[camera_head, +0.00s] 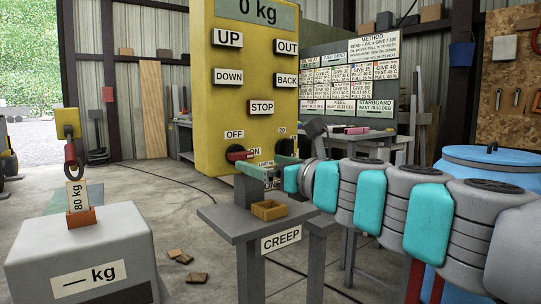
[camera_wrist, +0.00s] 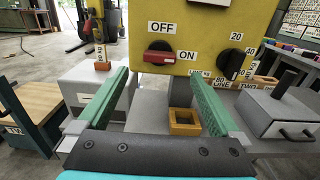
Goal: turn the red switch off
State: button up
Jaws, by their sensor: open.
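The red switch (camera_head: 238,155) is a rotary knob low on the yellow control panel (camera_head: 215,95), with an OFF label above it and an ON label to its right. In the wrist view the switch (camera_wrist: 158,55) has its red bar lying about level, toward ON. My gripper (camera_head: 262,167) is in front of the panel's lower edge, beside the switch in the head view. In the wrist view my gripper (camera_wrist: 158,76) has its two green fingers wide apart and empty, with the switch ahead between and above the tips. I see no contact with it.
A black dial (camera_wrist: 235,62) with number labels is right of the switch. Below are a grey CREEP stand (camera_head: 225,212) with a small wooden tray (camera_head: 269,210). A grey weight block (camera_head: 80,250) stands at left, a blue barrel (camera_head: 490,160) at right. Wood scraps and cables lie on the floor.

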aim_at(244, 157)
jog(key=shift+b+x, duration=0.4)
jog(key=shift+x, duration=3.5)
jog(key=shift+c, duration=0.2)
jog(key=c, duration=1.3)
jog(key=shift+c, duration=0.2)
